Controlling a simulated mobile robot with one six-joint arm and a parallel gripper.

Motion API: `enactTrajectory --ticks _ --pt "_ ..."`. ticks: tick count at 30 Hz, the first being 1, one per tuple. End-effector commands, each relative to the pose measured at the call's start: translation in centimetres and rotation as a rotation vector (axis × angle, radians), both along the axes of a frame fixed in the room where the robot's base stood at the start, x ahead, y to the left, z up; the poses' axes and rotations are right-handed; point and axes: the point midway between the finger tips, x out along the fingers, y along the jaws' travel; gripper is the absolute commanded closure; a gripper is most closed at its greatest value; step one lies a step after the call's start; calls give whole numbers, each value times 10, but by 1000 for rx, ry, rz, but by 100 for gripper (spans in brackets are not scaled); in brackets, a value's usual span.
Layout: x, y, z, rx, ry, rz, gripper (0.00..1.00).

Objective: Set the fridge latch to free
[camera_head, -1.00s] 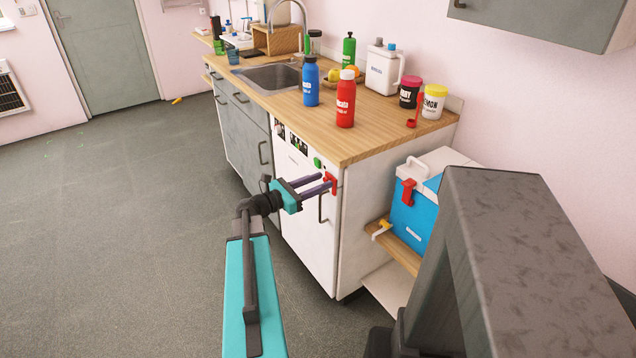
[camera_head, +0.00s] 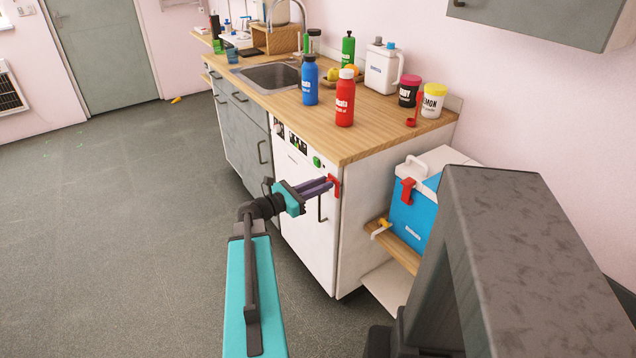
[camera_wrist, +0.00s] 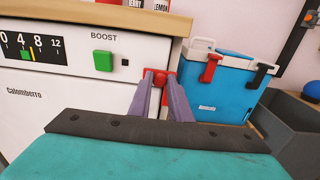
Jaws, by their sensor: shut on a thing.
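The fridge (camera_head: 304,217) is the white unit under the right end of the counter, with a dark vertical handle (camera_head: 321,208) on its front. The red latch (camera_head: 335,186) sits at the upper right edge of this front, below the worktop. My gripper (camera_head: 328,185) has its purple fingers at the latch. In the wrist view the fingertips (camera_wrist: 160,80) are closed in on the red latch (camera_wrist: 160,73) from both sides, and part of it is hidden between them. Whether the latch is turned from its resting position is not clear.
Above is the wooden worktop (camera_head: 376,138) with a red bottle (camera_head: 345,102) and a blue bottle (camera_head: 310,85). A blue and white cooler (camera_head: 412,215) stands on a low shelf at right. A green BOOST button (camera_wrist: 103,61) is on the front panel. Floor at left is clear.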

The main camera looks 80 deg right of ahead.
Motion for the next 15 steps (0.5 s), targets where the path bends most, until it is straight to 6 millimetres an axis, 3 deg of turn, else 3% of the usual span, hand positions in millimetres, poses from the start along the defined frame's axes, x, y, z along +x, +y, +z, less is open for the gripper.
enactTrajectory --ticks 4,15 --pt "-9 10 0 1 -1 -1 100" --pt "-12 12 -1 1 -1 -7 100"
